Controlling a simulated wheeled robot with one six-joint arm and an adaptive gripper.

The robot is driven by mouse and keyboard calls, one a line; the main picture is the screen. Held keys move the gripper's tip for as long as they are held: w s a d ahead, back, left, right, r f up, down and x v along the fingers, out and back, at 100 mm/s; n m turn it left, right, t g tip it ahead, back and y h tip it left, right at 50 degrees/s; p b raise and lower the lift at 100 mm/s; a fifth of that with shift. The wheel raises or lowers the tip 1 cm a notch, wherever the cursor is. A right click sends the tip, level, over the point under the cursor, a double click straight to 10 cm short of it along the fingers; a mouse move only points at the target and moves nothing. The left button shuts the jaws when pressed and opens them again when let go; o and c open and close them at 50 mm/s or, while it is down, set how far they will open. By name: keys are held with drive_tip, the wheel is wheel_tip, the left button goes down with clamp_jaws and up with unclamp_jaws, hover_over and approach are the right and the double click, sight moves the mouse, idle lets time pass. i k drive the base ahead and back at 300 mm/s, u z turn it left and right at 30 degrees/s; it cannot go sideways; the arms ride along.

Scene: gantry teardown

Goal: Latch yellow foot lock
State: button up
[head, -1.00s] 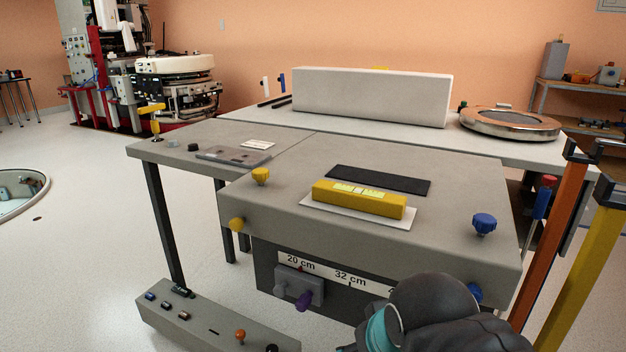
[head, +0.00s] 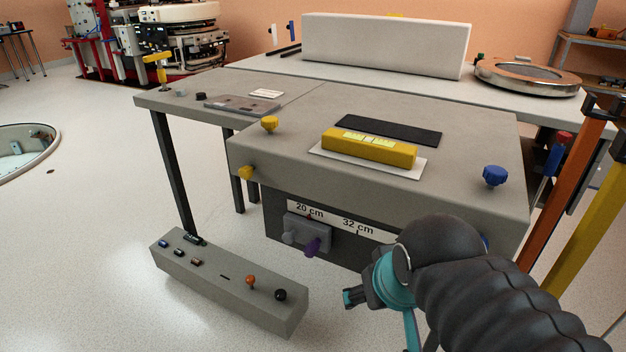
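A yellow knob (head: 246,172) sits on the front face of the grey table, near its left corner. A second yellow knob (head: 269,124) stands on the tabletop just above it. I cannot tell for sure which of the two is the foot lock. My gripper (head: 352,298) shows at the lower middle, in front of the table and well to the lower right of both yellow knobs, apart from them. Only a dark end part of it shows beside the teal wrist, so its opening is hidden. I see nothing held in it.
A yellow level (head: 370,147) lies on a white sheet on the tabletop. Blue knob (head: 494,175) is at the right. A purple knob (head: 312,246) juts out below the 20 cm mark. A grey control box (head: 228,275) stands on the floor at left. Orange and yellow posts flank the right.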

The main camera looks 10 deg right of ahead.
sight(245, 172)
drive_tip(key=z, duration=1.7)
drive_tip(key=k, duration=0.95)
drive_tip(key=u, duration=1.65)
